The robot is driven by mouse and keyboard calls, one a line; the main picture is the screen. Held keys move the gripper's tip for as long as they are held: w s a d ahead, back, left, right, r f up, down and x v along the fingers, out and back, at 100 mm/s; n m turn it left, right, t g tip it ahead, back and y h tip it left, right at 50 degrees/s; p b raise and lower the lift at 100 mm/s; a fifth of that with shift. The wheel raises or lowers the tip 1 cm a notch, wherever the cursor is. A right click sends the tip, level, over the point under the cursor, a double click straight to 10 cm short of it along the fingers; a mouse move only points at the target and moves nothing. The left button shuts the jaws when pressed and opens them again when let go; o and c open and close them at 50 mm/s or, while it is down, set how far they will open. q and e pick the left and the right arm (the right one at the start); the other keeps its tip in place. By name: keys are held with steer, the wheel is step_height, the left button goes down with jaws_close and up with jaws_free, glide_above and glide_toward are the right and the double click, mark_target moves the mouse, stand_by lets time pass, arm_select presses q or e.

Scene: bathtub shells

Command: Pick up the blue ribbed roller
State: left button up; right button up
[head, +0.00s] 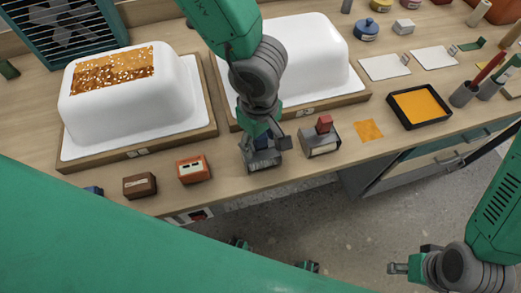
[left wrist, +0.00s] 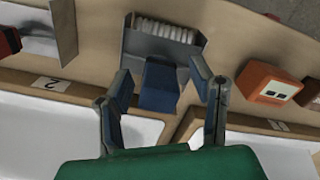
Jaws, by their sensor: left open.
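The blue ribbed roller shows in the left wrist view as a blue block (left wrist: 160,85) in front of a grey holder (left wrist: 150,45) with a pale ribbed part inside. My open left gripper (left wrist: 163,80) has one finger on each side of the blue block, with visible gaps. In the head view my left gripper (head: 262,141) points down over the grey holder (head: 264,165) near the bench's front edge and hides much of the roller. My right gripper (head: 400,268) is at the lower right, over the floor and away from the bench; its jaws are unclear.
An orange box (head: 192,168) and a brown box (head: 139,186) stand left of the holder. A grey box with a red block (head: 320,138) stands close on its right. Two white tub shells (head: 130,100) on wooden boards are behind. A black tray (head: 420,107) lies further right.

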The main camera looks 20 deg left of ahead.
arm_select(q)
steer(key=shift+a+f, duration=0.1)
steer(key=shift+f, duration=0.55)
steer(key=shift+d, duration=0.2)
steer(key=shift+d+r, duration=0.1)
steer(key=shift+d, duration=0.15)
jaws_close()
steer(key=shift+a, duration=0.15)
steer(key=shift+r, duration=0.1)
step_height(320, 180, up, 10)
steer(key=shift+f+p, duration=0.1)
steer(key=shift+p, duration=1)
steer(key=shift+a, duration=0.1)
